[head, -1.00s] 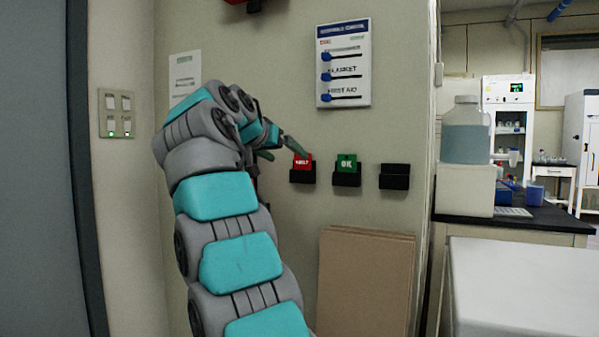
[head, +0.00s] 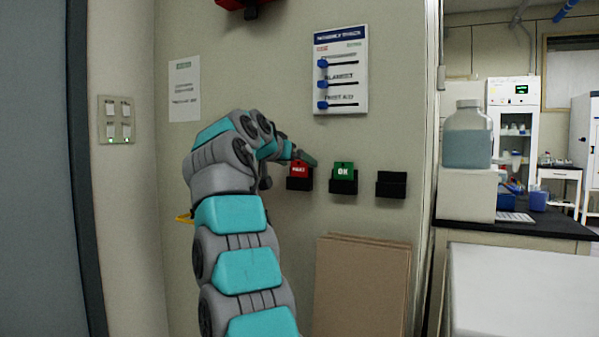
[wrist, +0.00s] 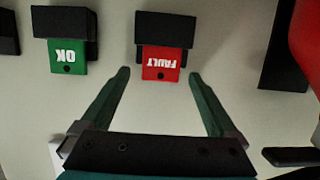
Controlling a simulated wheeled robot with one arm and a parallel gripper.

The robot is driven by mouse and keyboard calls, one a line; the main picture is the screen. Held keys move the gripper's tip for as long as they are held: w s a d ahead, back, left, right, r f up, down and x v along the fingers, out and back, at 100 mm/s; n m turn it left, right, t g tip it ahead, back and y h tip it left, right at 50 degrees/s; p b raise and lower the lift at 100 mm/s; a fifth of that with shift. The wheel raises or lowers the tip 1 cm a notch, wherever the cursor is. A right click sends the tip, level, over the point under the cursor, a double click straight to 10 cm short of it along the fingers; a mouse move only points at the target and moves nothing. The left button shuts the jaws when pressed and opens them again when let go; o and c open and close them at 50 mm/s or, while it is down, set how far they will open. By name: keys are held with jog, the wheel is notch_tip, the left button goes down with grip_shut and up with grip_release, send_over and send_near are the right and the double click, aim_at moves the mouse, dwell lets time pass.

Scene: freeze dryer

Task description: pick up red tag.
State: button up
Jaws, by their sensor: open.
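The red tag (head: 299,169), marked FAULT, stands in a small black wall holder (head: 299,184). In the wrist view the red tag (wrist: 161,62) sticks out of its black holder (wrist: 165,28) at the upper middle. My gripper (wrist: 158,74) is open, with one green finger on each side of the red tag and gaps between them. In the head view my gripper (head: 308,160) is at the tag and partly overlaps its top. Only part of the gripper shows there.
A green OK tag (head: 343,169) stands in a holder to the right; it also shows in the wrist view (wrist: 68,57). An empty black holder (head: 391,185) is further right. A board with blue sliders (head: 341,70) hangs above. Brown panels (head: 362,290) lean below.

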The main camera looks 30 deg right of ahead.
jog(key=shift+w+d, duration=0.1)
jog(key=shift+d, duration=0.05)
jog(key=c, duration=1.4)
